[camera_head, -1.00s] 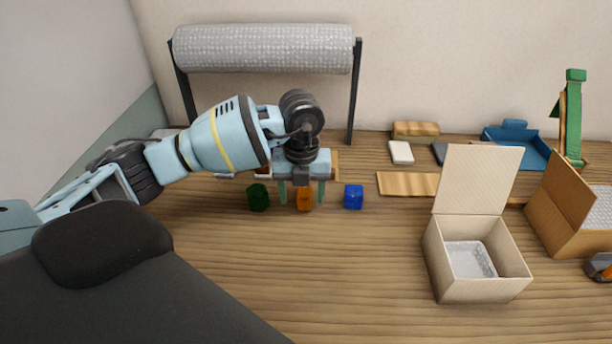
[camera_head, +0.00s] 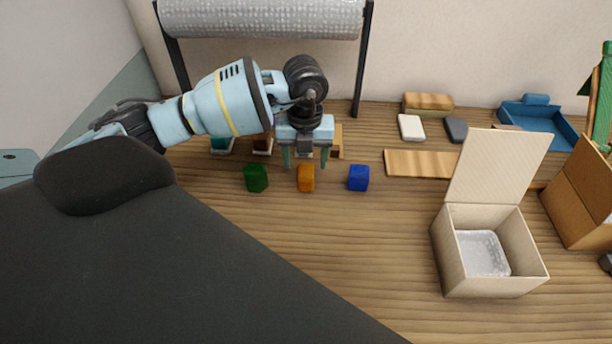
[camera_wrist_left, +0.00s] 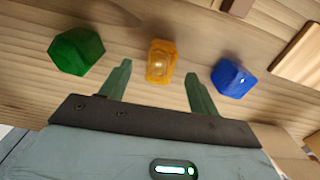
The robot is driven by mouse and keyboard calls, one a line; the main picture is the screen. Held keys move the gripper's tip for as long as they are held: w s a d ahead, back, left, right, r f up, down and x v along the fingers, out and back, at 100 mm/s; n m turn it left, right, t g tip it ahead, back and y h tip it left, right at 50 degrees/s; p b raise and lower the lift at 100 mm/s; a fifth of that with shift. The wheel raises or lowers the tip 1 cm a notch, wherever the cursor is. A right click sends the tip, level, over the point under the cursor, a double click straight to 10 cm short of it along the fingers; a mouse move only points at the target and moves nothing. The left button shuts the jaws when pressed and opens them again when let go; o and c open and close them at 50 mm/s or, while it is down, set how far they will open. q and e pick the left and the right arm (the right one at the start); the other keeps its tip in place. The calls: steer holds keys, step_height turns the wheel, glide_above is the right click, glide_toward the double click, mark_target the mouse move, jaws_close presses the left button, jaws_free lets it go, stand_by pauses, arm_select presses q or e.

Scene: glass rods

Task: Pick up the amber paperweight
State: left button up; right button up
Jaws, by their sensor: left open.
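The amber paperweight (camera_head: 306,178) is a small orange block on the wooden table, between a green one and a blue one. My left gripper (camera_head: 306,164) is open and empty, just behind and above it in the head view. In the left wrist view the amber paperweight (camera_wrist_left: 161,61) lies ahead of the gap between the two green fingers (camera_wrist_left: 157,88), apart from both. My right gripper is not in view.
The green block (camera_head: 256,178) and blue block (camera_head: 358,178) stand close on either side. An open cream box (camera_head: 489,275) with a white lining is at right. A wooden board (camera_head: 420,163) lies behind. The front table area is clear.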

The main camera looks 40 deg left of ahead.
mark_target(306, 171)
arm_select(q)
steer(key=shift+s+d+f, duration=0.1)
steer(key=shift+f, duration=1.2)
steer(key=shift+d+f, duration=0.1)
steer(key=shift+f, duration=1.15)
steer(key=c, duration=1.2)
steer(key=shift+r, duration=0.15)
steer(key=shift+r, duration=0.45)
steer(key=shift+s+d+r, duration=0.1)
steer(key=shift+d+r, duration=0.15)
steer(key=shift+r, duration=0.4)
steer(key=shift+s+d+r, duration=0.1)
steer(key=shift+d+r, duration=0.15)
steer(key=shift+r, duration=0.35)
steer(key=s+d, duration=0.2)
steer(key=d, duration=0.2)
steer(key=s+d+r, duration=0.1)
steer(key=s+d, duration=0.1)
steer(key=d, duration=0.2)
steer(key=s+d, duration=0.3)
steer(key=d, duration=0.2)
steer(key=shift+s+r, duration=0.1)
steer(key=shift+r, duration=0.1)
